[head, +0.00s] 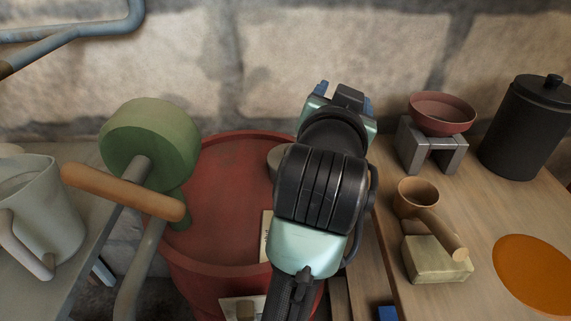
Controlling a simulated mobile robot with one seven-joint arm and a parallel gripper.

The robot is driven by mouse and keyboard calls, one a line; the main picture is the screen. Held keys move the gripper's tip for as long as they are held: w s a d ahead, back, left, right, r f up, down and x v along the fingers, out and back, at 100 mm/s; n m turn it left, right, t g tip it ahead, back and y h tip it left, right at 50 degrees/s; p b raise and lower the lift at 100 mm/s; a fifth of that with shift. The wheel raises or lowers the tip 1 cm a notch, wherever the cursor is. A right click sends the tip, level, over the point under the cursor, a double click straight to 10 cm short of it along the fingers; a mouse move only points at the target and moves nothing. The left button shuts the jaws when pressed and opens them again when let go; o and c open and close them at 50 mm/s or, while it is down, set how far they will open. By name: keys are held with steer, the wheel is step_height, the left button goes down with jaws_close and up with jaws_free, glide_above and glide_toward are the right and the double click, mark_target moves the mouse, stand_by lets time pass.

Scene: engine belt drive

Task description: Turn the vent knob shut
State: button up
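A red drum (225,165) stands between two wooden surfaces, in the middle of the head view. A small grey round piece (277,158) shows on its top, partly hidden behind my arm; it may be the vent knob, but I cannot tell for sure. My gripper (344,103) is at the far end of my arm, above the right rear of the drum near the wall. My arm hides its fingertips and anything beneath them. I cannot tell whether it is open, shut or touching something.
A green wheel (149,142) with a wooden crank handle (124,191) stands left of the drum. A pitcher (52,215) is further left. On the right table are a red bowl on a grey stand (418,151), a black canister (527,130) and a wooden cup (416,198).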

steer(key=s+a+m+g+y+p, duration=0.2)
steer(key=s+a+g+p, duration=0.35)
steer(key=p, duration=1.05)
steer(key=s+a+m+g+y+p, duration=0.1)
steer(key=s+a+g+y+p, duration=0.15)
steer(key=s+g+p, duration=1)
steer(key=w+f+t+p, duration=0.1)
steer(key=w+f, duration=0.1)
steer(key=f, duration=0.2)
steer(key=w+f+p, duration=0.1)
steer(key=w+f, duration=0.1)
steer(key=f, duration=0.2)
steer(key=w+f+t+p, duration=0.1)
steer(key=w+f, duration=0.1)
steer(key=f, duration=0.2)
steer(key=shift+w+a+f+t, duration=0.15)
steer(key=shift+f+t, duration=0.1)
steer(key=shift+t, duration=0.05)
steer(key=shift+c, duration=0.3)
jaws_close()
